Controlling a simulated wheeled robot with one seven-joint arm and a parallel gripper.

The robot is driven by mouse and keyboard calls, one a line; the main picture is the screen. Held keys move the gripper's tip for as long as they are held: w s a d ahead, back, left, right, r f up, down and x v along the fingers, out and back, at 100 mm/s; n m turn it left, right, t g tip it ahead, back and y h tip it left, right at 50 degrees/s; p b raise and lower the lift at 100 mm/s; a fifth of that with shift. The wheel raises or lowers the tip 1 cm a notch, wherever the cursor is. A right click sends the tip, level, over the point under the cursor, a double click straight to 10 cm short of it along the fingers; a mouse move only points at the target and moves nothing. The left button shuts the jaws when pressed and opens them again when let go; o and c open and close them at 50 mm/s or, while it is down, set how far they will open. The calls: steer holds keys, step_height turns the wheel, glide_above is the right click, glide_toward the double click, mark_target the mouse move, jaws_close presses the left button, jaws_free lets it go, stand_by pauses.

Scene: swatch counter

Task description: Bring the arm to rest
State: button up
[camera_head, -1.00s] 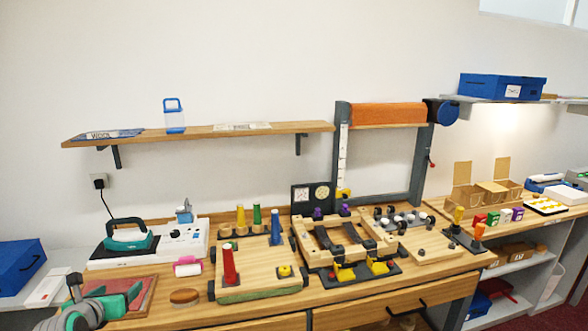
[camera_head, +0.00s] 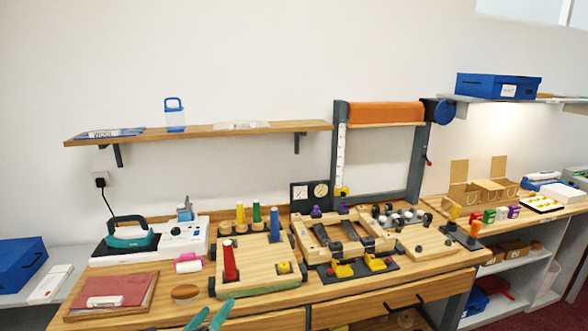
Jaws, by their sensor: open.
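My gripper (camera_head: 211,316) shows at the bottom edge of the head view, left of centre. Only its two teal fingers are in view, spread apart with nothing between them. They are in front of the counter (camera_head: 150,318), near its front edge, below the wooden board with the red peg (camera_head: 230,262). The rest of my arm is out of the picture.
A red pad (camera_head: 95,292) on a wooden base, a brown brush (camera_head: 185,293) and a pink-white roller (camera_head: 188,263) lie left of the board. A teal iron (camera_head: 130,232) stands behind. A wooden shelf (camera_head: 220,132) runs above. Several pegs and fixtures fill the middle.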

steer(key=s+d+f+n+t+h, duration=0.1)
steer(key=s+d+n+t, duration=0.2)
steer(key=s+d+n, duration=0.5)
steer(key=s+d+f+n+t+h, duration=0.25)
steer(key=s+d, duration=0.65)
steer(key=d, duration=0.6)
steer(key=s+f+n+g+y, duration=0.3)
steer(key=s+n, duration=0.8)
steer(key=s, duration=0.5)
steer(key=s+f+n+g+y, duration=0.3)
steer(key=s+n+y, duration=0.2)
steer(key=s+n, duration=0.6)
steer(key=s, duration=0.6)
steer(key=shift+a+f, duration=0.35)
steer(key=shift+a, duration=0.05)
